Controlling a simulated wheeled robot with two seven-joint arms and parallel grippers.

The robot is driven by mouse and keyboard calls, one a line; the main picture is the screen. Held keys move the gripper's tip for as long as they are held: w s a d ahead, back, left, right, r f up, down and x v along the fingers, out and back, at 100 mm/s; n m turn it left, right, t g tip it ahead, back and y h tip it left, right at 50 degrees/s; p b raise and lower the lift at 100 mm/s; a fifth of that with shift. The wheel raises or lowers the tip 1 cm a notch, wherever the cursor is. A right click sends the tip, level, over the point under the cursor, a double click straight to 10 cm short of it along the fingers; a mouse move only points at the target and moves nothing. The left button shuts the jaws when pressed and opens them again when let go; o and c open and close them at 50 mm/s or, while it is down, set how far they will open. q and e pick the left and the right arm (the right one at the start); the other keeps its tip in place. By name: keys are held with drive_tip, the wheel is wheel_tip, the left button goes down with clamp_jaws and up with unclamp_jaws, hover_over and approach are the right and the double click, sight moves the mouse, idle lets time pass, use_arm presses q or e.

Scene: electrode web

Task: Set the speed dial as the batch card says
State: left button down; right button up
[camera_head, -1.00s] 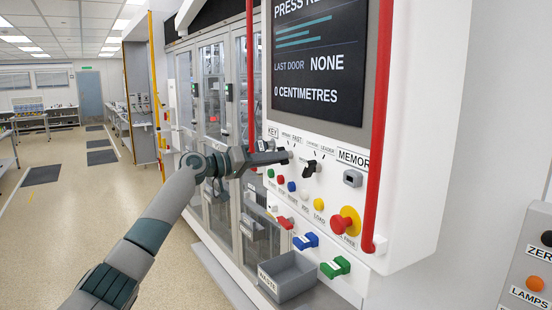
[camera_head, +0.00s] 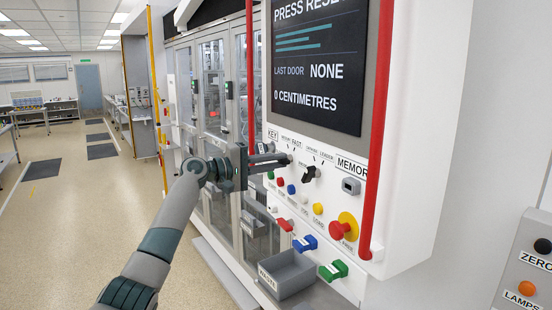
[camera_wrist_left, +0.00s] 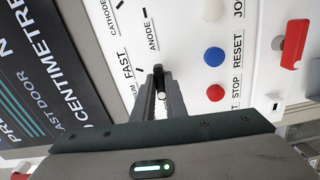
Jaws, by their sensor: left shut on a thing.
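The press panel (camera_head: 325,205) carries a small dark knob, the speed dial (camera_wrist_left: 158,69), beside labels that include FAST. My left gripper (camera_head: 283,160) reaches it from the left and is shut on it. In the left wrist view the fingertips (camera_wrist_left: 160,82) close around the knob and hide most of it, so its pointer cannot be read. A second black dial (camera_head: 311,174), with CATHODE and ANODE marks around it, sits just to the right, clear of the gripper. No batch card can be made out. My right gripper is not in view.
Coloured buttons (camera_head: 291,189) and a red stop knob (camera_head: 340,230) sit below the dials. Red, blue and green handles and a grey waste bin (camera_head: 290,272) project lower down. A red vertical rail (camera_head: 377,140) stands out at the right. A dark screen (camera_head: 318,70) is above.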

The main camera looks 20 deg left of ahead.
use_arm(q)
drive_tip(key=shift+n, duration=0.5)
drive_tip(key=c, duration=1.8)
unclamp_jaws()
drive_tip(key=shift+a, duration=0.1)
drive_tip(key=shift+s+a+f, duration=0.15)
drive_tip(key=shift+s+a, duration=0.25)
drive_tip(key=shift+s, duration=0.05)
drive_tip(key=b+v, duration=0.7)
drive_tip(key=v, duration=0.9)
drive_tip(key=shift+a, duration=0.1)
